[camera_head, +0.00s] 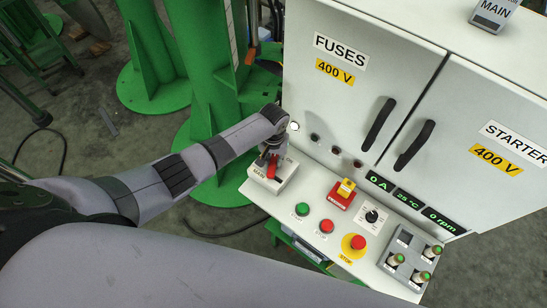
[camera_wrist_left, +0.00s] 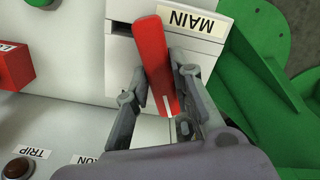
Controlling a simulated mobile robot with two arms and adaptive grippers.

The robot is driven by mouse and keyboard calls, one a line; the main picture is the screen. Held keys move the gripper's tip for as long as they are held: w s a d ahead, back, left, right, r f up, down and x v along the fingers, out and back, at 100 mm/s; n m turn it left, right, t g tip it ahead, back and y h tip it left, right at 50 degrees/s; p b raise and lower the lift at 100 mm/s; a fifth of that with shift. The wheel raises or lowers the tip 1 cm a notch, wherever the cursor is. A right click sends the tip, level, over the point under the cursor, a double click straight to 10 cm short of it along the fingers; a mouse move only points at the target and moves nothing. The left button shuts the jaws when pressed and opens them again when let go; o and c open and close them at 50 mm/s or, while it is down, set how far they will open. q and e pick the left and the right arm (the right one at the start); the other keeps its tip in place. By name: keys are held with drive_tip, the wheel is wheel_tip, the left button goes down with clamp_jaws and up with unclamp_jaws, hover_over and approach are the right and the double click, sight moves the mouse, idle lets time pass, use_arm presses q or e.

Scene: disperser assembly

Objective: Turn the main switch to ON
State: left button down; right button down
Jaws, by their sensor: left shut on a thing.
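The main switch is a white box labelled MAIN (camera_head: 286,174) at the left end of the panel's sloped front, with a red lever (camera_head: 272,171). In the left wrist view the red lever (camera_wrist_left: 152,50) stands slightly tilted, its white-marked end toward the gripper. My left gripper (camera_head: 268,158) is over the box from above. In the left wrist view the left gripper (camera_wrist_left: 162,85) has one finger on each side of the lever and is shut on it. In the head view the fingers partly hide the lever. My right gripper is not in view.
The white cabinet (camera_head: 305,90) rises behind. Green columns (camera_head: 205,80) stand to the left.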

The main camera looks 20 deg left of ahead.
sight(274, 161)
use_arm(q)
drive_tip(key=m, duration=0.4)
drive_tip(key=shift+m+p, duration=0.3)
drive_tip(key=shift+m, duration=0.1)
idle(0.5)
drive_tip(key=c, duration=1.4)
unclamp_jaws()
wheel_tip(274, 161, up, 12)
